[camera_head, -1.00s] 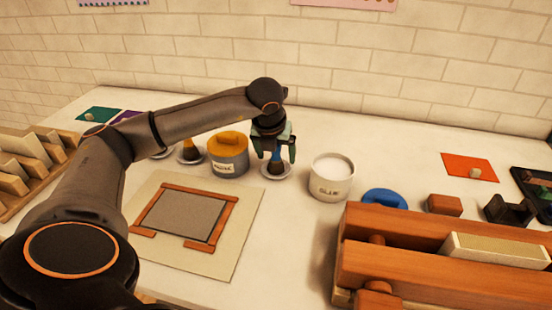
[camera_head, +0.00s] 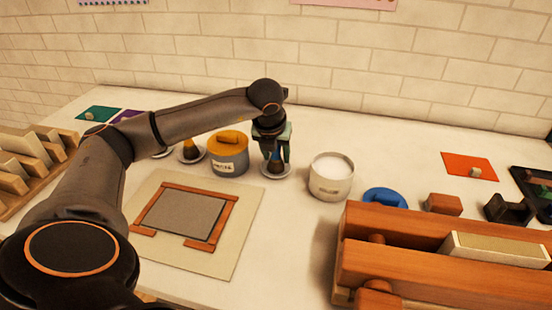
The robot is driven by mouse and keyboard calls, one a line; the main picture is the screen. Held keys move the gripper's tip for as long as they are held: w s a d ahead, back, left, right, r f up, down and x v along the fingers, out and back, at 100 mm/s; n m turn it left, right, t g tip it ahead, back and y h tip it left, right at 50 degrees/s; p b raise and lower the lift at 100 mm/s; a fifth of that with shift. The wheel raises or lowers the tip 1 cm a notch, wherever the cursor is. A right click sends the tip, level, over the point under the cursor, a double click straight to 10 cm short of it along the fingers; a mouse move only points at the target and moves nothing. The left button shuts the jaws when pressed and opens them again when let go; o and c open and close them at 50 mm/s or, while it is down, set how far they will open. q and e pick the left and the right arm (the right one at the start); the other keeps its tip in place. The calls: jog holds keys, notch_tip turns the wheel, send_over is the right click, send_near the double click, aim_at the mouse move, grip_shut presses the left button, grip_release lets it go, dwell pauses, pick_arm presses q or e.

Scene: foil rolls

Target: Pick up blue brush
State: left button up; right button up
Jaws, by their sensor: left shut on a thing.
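The blue brush (camera_head: 276,163) stands upright with its dark bristles down on a small white saucer (camera_head: 266,174), behind the middle of the table. My left gripper (camera_head: 275,160) points down over it and is shut on its blue upper part, one finger on each side. The top of the brush is hidden by the gripper. My right gripper is not in view.
A grey pot with a yellow lid (camera_head: 228,155) stands close left of the gripper, and a white glue pot (camera_head: 331,178) to the right. A framed board (camera_head: 248,215) lies in front. A wooden press (camera_head: 440,265) fills the right front. A brick wall closes the back.

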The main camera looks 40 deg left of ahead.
pick_arm(q)
grip_shut()
jog(key=shift+r, duration=0.15)
jog(key=shift+r, duration=0.25)
notch_tip(320, 180, up, 2)
jog(key=shift+r, duration=0.15)
jog(key=s+d+r+p, duration=0.1)
jog(key=s+d+r, duration=0.8)
jog(key=d+r, duration=0.1)
jog(key=shift+d, duration=0.4)
jog(key=shift+w, duration=0.15)
dwell(0.8)
